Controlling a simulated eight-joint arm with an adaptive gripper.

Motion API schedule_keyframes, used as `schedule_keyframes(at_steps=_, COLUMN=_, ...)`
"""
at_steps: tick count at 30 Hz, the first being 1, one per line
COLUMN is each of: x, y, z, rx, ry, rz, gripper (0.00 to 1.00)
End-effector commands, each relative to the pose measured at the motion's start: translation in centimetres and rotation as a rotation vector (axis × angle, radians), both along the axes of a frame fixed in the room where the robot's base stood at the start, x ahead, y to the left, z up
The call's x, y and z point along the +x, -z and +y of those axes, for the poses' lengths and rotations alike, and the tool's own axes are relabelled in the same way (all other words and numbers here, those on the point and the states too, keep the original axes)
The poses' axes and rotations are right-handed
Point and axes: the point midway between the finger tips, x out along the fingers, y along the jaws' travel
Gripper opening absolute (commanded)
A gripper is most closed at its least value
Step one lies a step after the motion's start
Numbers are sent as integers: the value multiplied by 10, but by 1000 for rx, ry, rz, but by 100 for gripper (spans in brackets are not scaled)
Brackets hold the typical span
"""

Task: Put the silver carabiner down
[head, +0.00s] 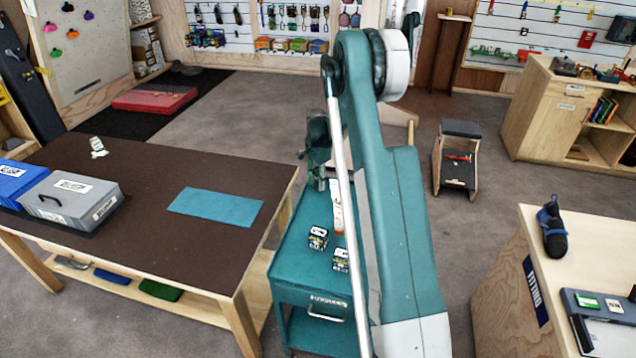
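My arm reaches over a teal cart (296,268) in the head view. My gripper (320,176) is at the far end of the arm, above the cart, and is partly hidden by my own arm links. It is small here, and I cannot tell whether its fingers are open or shut. I cannot make out the silver carabiner; it may be hidden behind the arm or too small to see. A teal mat (216,207) lies flat on the brown-topped table (150,240) left of the cart, with nothing visible on it.
Two small dark boxes with white labels (318,238) (341,260) and a white-and-orange item (338,215) stand on the cart. A grey case (70,200), a blue case (18,183) and a small white object (97,147) are on the table. The table is clear around the mat.

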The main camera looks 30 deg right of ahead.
Motion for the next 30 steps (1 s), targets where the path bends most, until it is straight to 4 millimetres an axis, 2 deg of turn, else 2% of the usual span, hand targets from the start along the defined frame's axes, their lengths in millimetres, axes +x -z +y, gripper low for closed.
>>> schedule_keyframes(at_steps=8, x=0, y=-21, z=0, rx=0, ry=0, rz=0, gripper=30)
schedule_keyframes(at_steps=21, x=0, y=-90, z=0, rx=0, ry=0, rz=0, gripper=30)
schedule_keyframes(at_steps=30, x=1, y=-118, z=0, rx=0, ry=0, rz=0, gripper=30)
